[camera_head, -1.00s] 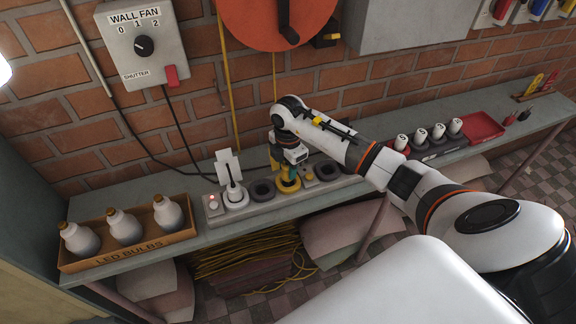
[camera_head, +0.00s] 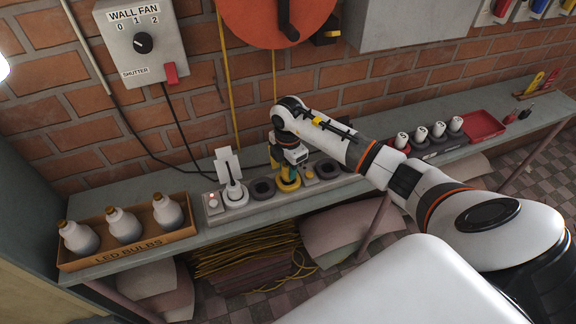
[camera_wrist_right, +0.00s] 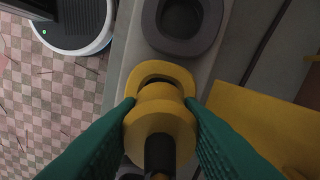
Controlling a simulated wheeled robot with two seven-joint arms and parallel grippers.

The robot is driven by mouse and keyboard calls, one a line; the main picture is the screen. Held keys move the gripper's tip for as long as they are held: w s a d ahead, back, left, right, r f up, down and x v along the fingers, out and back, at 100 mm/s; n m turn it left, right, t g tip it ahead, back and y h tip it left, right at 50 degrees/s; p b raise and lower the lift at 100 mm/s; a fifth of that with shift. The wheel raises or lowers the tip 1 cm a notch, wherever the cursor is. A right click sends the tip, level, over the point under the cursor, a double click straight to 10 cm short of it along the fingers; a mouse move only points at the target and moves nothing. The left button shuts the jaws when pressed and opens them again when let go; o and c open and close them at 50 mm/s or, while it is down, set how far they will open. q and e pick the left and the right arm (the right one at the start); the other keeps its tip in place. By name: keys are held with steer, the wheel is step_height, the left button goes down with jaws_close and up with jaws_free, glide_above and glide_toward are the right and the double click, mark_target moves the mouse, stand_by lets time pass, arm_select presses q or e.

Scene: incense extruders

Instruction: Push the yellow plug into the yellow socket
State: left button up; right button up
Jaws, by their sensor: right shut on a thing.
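The yellow plug (camera_wrist_right: 160,118) is between the green fingers of my right gripper (camera_wrist_right: 160,122), which is shut on it. The gripper also shows in the head view (camera_head: 287,173), pointing down over the strip on the bench. The yellow socket (camera_head: 288,185) is a ring on that strip, directly below the gripper. In the wrist view the socket's rim (camera_wrist_right: 158,69) shows just beyond the plug. The plug overlaps the socket and hides much of it, so I cannot tell how deep it sits. My left gripper is not in view.
A dark socket (camera_head: 263,189) stands left of the yellow one, and another (camera_head: 327,170) stands to its right. A white plug (camera_head: 234,190) stands at the strip's left. A bulb box (camera_head: 130,247) is at the bench's left end. The brick wall rises close behind.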

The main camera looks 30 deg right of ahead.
steer(key=shift+f+b, duration=0.65)
steer(key=shift+f, duration=0.4)
steer(key=o, duration=1.1)
steer(key=shift+c, duration=0.2)
step_height(320, 180, up, 12)
steer(key=shift+r+b, duration=0.1)
steer(key=shift+b, duration=0.65)
